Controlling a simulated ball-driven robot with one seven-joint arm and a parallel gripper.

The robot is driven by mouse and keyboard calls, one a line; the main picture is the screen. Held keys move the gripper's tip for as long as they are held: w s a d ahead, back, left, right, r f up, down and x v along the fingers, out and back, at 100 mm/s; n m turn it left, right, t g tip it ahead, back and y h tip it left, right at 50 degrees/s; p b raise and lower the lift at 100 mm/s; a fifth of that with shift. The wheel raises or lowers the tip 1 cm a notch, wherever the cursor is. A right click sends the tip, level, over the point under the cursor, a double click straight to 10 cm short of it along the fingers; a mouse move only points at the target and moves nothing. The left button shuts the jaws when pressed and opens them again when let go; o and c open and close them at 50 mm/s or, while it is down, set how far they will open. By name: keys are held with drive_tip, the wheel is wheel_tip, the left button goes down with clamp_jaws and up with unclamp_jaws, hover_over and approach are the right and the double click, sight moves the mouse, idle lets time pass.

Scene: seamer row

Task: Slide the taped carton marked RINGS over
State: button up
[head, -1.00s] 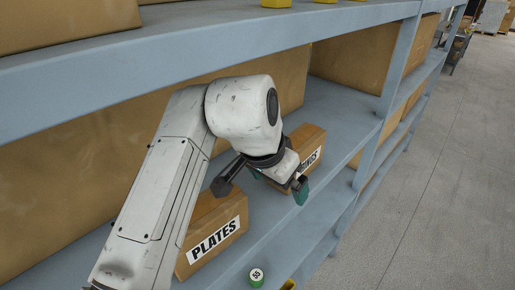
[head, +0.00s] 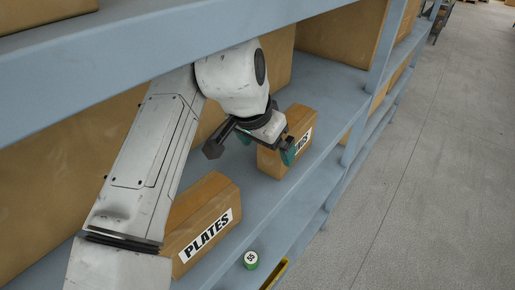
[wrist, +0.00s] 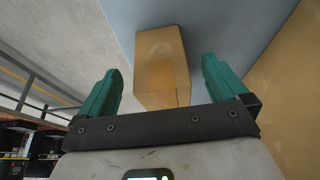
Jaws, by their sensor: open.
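The RINGS carton (head: 275,156) is a small brown box on the blue-grey shelf, its white label partly covered by my gripper, so only the end of the word shows. My gripper (head: 266,148) is beside and in front of it with its green fingers apart. In the wrist view a plain brown carton (wrist: 161,65) lies ahead, between the lines of the two open green fingers of my gripper (wrist: 160,88). Nothing is held. I cannot tell whether a finger touches the carton. A second brown carton marked PLATES (head: 190,215) sits on the same shelf, nearer me.
Large brown cartons (head: 50,190) fill the back. The upper shelf (head: 120,50) runs overhead, and an upright (head: 375,80) stands farther along. Bare shelf (head: 330,95) shows beyond RINGS.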

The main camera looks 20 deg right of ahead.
sight(301, 119)
drive_tip(key=w+d, duration=0.2)
drive_tip(key=w+d+p, duration=0.1)
drive_tip(key=d, duration=0.1)
drive_tip(key=w+d, duration=0.2)
drive_tip(key=d, duration=0.1)
drive_tip(key=shift+w+p, duration=0.35)
drive_tip(key=shift+d+f, duration=0.1)
drive_tip(key=shift+f, duration=0.5)
drive_tip(key=shift+x, duration=0.85)
drive_tip(key=shift+c, duration=0.3)
drive_tip(key=shift+w, duration=0.1)
drive_tip(key=c, duration=1.5)
